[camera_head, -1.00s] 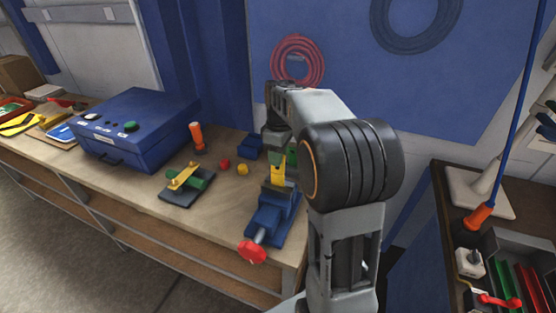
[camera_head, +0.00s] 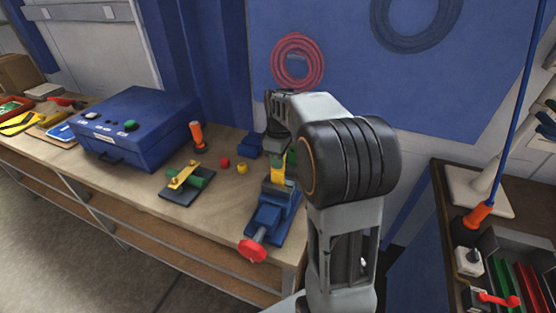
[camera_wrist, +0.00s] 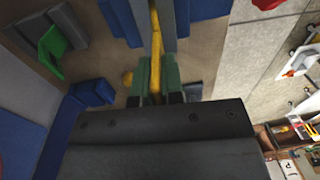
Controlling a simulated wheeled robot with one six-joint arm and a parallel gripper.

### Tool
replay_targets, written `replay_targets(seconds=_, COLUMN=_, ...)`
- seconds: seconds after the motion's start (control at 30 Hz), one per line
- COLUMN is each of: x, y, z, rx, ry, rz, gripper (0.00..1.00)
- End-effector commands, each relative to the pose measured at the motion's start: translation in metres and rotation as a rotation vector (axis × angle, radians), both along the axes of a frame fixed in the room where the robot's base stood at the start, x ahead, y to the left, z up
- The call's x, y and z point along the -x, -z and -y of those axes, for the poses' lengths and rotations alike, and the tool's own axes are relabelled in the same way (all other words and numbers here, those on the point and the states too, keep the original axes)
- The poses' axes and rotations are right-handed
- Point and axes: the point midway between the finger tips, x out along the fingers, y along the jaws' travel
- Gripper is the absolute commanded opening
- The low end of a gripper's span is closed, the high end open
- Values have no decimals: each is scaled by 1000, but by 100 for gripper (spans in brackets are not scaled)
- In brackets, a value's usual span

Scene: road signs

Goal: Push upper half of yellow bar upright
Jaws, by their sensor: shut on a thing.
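The yellow bar (camera_head: 278,173) stands up from the jaws of a blue vise (camera_head: 268,216) with a red handle (camera_head: 252,250) at the bench's right end. In the wrist view the bar (camera_wrist: 155,48) runs from between the vise's grey jaws toward my gripper (camera_wrist: 156,78). The green fingers are shut on the bar, one on each side. In the head view my gripper (camera_head: 285,158) is at the bar's upper part, largely hidden by my arm. The bar's exact tilt is hard to tell.
Left of the vise are a dark plate (camera_head: 186,190) with a yellow and green piece, a red knob (camera_head: 225,162), a yellow knob (camera_head: 242,168), a blue block (camera_head: 250,146) and an orange-handled tool (camera_head: 197,136). A large blue box (camera_head: 135,128) stands further left.

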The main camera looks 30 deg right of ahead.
Motion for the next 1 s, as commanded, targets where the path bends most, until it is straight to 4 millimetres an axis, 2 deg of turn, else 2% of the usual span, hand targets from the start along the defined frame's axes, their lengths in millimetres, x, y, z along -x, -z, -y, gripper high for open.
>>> replay_targets(seconds=0.87, x=3, y=-1, z=-3, rx=67, ry=-2, rz=62, gripper=0)
replay_targets(seconds=0.9, x=3, y=-1, z=-3, rx=67, ry=-2, rz=62, gripper=12)
replay_targets(seconds=1.0, x=3, y=-1, z=-3, rx=66, ry=-2, rz=61, gripper=21)
